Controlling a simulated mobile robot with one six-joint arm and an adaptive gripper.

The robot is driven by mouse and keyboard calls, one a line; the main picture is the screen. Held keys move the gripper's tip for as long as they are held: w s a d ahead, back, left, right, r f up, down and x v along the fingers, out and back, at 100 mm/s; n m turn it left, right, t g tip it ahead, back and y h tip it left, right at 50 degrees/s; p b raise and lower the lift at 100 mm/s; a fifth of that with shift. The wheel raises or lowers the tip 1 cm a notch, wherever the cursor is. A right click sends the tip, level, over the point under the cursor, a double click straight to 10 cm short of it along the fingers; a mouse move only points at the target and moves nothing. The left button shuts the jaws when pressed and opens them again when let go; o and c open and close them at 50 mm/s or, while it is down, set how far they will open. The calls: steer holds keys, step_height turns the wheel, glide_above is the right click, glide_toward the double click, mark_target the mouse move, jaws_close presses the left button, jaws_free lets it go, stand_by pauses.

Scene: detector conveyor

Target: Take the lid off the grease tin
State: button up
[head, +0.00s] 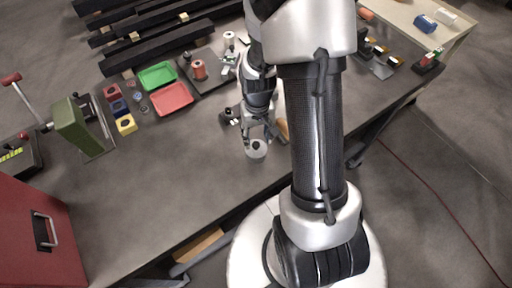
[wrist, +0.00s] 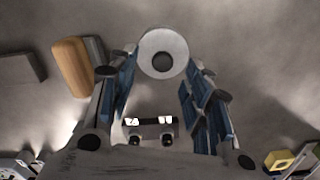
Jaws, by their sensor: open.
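The grease tin (head: 257,151) is a small pale round tin standing on the grey bench, just below my gripper in the head view. In the wrist view the tin's top (wrist: 178,47) is a light disc with a dark round centre; I cannot tell whether that centre is a knob or a recess. My gripper (head: 258,135) points down at the tin. In the wrist view my gripper (wrist: 160,78) is open, its fingers apart to the left and right. The disc lies near the fingertips, between their lines; contact is not clear. The tin's side is mostly hidden.
A wooden-handled item (wrist: 71,66) lies close to the left finger. A small black item (head: 229,116) is beside my gripper. A red tray (head: 172,98), a green tray (head: 157,76) and coloured blocks (head: 126,124) are left. The front bench is clear.

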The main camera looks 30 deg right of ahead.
mark_target(256, 144)
step_height(256, 144, down, 4)
steer(key=shift+w+a+f+b, duration=0.1)
steer(key=shift+w+f+b, duration=0.1)
steer(key=shift+b, duration=0.1)
steer(key=c, duration=1)
